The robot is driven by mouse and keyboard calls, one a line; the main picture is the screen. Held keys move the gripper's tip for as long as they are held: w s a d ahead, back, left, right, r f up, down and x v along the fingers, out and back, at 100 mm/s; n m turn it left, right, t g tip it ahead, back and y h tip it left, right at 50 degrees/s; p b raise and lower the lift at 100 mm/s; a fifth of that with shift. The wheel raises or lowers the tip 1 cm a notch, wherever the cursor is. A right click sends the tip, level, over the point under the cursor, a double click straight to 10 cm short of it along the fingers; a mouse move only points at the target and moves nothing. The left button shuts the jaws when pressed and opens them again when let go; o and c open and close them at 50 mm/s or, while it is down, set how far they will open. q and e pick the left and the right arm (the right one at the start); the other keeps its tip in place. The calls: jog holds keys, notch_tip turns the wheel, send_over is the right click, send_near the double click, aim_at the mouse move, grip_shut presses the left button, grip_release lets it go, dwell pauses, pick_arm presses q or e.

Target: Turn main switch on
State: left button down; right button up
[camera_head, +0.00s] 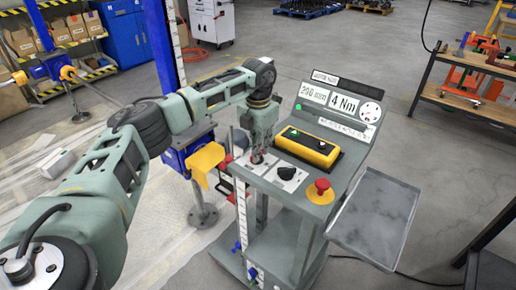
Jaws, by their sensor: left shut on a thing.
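The grey control console (325,215) stands in the middle of the head view with a sloped display panel at its back. My left gripper (257,157) points down at the left part of the console top and is shut on a small control there. Its fingers hide most of that control, and I cannot read its label or tell its position. A black rotary knob (287,173) sits on a white plate just to the right of the gripper, apart from it. My right gripper is not in view.
A red emergency button (320,188) on a yellow base sits at the console's front right. A yellow pendant (308,146) lies behind the knob. A grey tray (375,217) juts out on the right. A blue screw jack (190,150) stands left of the console.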

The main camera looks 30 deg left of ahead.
pick_arm(q)
jog(key=shift+w+r, duration=0.1)
jog(key=shift+r, duration=0.1)
jog(key=c, duration=1.9)
grip_release()
jog(key=shift+o, duration=0.5)
jog(key=shift+f, duration=0.15)
notch_tip(320, 180, up, 12)
jog(key=shift+f, duration=0.1)
